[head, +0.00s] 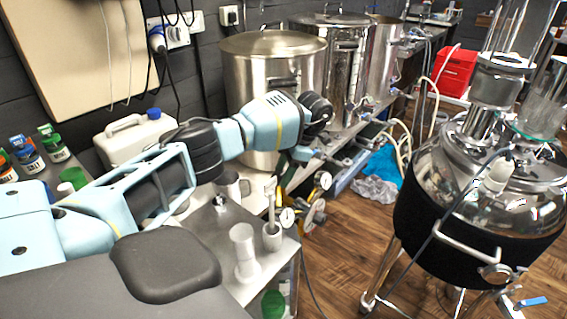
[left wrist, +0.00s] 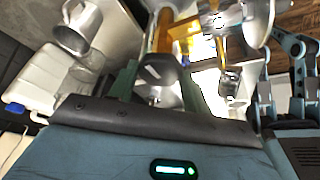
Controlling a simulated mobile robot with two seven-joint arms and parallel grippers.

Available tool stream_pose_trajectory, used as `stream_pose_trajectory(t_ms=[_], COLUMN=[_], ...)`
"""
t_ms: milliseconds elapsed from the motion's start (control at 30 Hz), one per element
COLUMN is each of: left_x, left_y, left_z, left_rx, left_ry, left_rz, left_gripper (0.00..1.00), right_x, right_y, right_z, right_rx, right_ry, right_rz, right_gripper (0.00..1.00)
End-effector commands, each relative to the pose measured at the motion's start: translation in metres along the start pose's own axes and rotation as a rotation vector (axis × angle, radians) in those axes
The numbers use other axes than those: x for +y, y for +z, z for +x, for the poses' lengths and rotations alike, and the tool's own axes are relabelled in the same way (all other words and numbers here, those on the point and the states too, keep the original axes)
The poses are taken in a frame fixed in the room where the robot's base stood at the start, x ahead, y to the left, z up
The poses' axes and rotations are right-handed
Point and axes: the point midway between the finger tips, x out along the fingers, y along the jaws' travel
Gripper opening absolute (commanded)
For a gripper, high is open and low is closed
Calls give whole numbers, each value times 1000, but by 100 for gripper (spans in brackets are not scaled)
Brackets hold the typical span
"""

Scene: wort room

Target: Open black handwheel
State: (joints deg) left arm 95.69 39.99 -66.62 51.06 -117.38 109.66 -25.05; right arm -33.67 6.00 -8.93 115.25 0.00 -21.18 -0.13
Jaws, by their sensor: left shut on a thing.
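My left arm reaches in from the left in the head view and bends down at the wrist. Its gripper (head: 282,183) points down beside the yellow valves and gauges at the bench edge, and is only partly visible. In the left wrist view, the greenish fingers of this gripper (left wrist: 158,90) stand on both sides of a dark, rounded part, which looks like the black handwheel (left wrist: 160,72). They are shut on it. I cannot make out the handwheel in the head view. How far it is turned cannot be told. My right gripper is not seen.
Yellow valves (head: 314,214) and a round gauge (head: 323,180) sit close to the gripper. A white jug (head: 135,140) and a steel kettle (head: 270,70) stand behind my arm. A glass-and-steel vessel (head: 480,215) stands at the right. Wooden floor between is mostly clear.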

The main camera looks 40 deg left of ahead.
Motion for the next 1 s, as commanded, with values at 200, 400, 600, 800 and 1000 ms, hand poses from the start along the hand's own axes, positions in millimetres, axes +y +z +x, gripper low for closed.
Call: stream_pose_trajectory(t_ms=[200,400,600,800,1000], left_x=[3,4,6,7,7], left_y=[0,-1,-1,-2,-3], left_z=[-1,0,0,0,0], left_rx=[-2,-1,-2,-3,-4], left_ry=[-79,-152,-221,-276,-315], left_rz=[-193,-367,-531,-666,-758], left_gripper=[26,26,26,26,26], right_x=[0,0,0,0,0], right_y=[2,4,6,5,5], right_z=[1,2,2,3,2], right_rx=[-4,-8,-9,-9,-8], right_ry=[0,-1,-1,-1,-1], right_rz=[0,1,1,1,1], right_gripper=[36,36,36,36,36])
